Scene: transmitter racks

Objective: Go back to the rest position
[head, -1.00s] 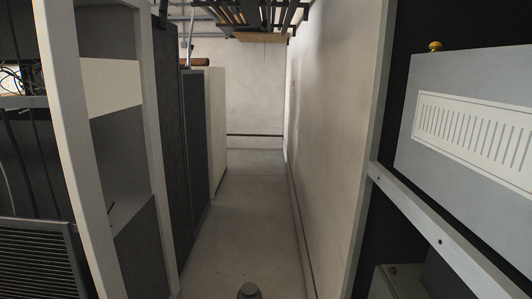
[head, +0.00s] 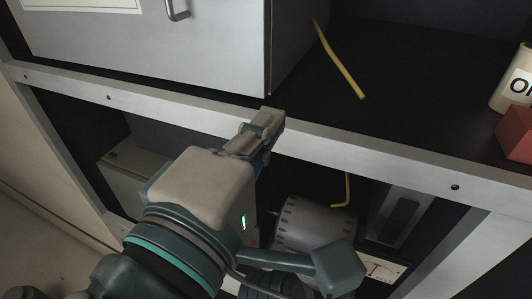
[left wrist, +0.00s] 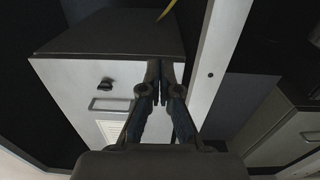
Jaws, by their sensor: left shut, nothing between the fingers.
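My left gripper (head: 264,128) reaches up from the bottom of the head view. Its fingertips are in front of the pale rack rail (head: 372,164). The left wrist view shows the two fingers (left wrist: 161,70) together, with nothing between them. In that view they overlap the front of a light grey cabinet box (left wrist: 88,90); I cannot tell whether they touch it. My right gripper is not in view.
A grey box (head: 150,45) with a handle sits on the dark shelf. A yellow cable (head: 340,60) lies beside it. A labelled can (head: 516,78) and a red block (head: 517,135) stand at right. A ribbed cylinder (head: 315,225) sits below the rail.

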